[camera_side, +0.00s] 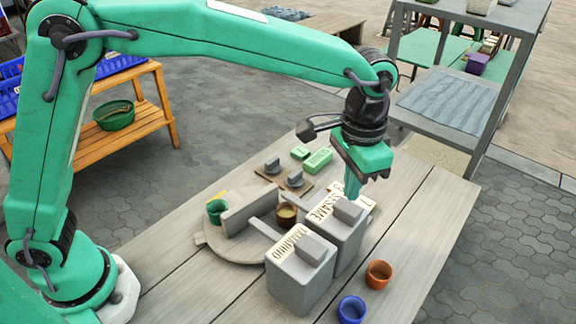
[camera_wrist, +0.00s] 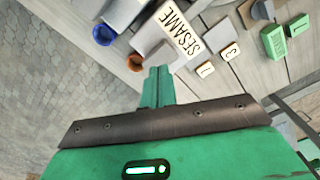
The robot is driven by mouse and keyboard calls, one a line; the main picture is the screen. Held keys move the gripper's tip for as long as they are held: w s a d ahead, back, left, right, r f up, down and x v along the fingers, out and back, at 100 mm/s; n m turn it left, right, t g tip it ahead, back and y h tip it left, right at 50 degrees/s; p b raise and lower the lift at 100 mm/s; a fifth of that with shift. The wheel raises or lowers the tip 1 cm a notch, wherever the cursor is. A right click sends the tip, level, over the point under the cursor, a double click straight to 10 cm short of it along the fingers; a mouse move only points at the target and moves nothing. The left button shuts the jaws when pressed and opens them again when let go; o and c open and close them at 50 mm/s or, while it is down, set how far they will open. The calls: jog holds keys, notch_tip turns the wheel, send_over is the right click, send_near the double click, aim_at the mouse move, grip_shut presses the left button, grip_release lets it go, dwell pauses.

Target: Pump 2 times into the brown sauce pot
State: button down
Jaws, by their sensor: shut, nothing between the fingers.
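A brown pot (camera_side: 287,215) sits on a round grey turntable (camera_side: 232,256), between grey divider walls. A grey box dispenser labelled TAMARIND (camera_side: 298,285) and another labelled SESAME (camera_side: 345,240) stand beside the turntable, each with a grey block on top. The SESAME label (camera_wrist: 180,32) also shows in the wrist view. My gripper (camera_side: 352,190) is shut and empty, pointing down just above or behind the block (camera_side: 348,211) on the SESAME box; I cannot tell whether they touch. In the wrist view its fingers (camera_wrist: 158,82) are together.
A green pot (camera_side: 217,210) is on the turntable. An orange pot (camera_side: 378,275) and a blue pot (camera_side: 351,309) stand at the front right. Green blocks (camera_side: 318,160) and a small board with grey knobbed pieces (camera_side: 294,178) lie behind. The table's right side is clear.

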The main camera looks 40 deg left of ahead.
jog(key=shift+r, duration=2)
jog(key=shift+a, duration=0.1)
jog(key=shift+a+r, duration=0.15)
jog(key=shift+a, duration=0.05)
jog(key=s+a+r+n+t+h, duration=0.1)
jog(key=s+a+r, duration=0.2)
jog(key=a, duration=0.6)
jog(key=s+a+r+n+t, duration=0.2)
jog(key=s+a+r, duration=0.1)
jog(key=a, duration=0.5)
jog(key=s+a+f+n+t+y, duration=0.1)
jog(key=s+a+f+n+t, duration=0.1)
jog(key=s+a, duration=1)
notch_tip(320, 180, down, 3)
jog(key=shift+r+n+t, duration=0.1)
jog(key=shift+n+t, duration=0.2)
jog(key=shift+n, duration=0.2)
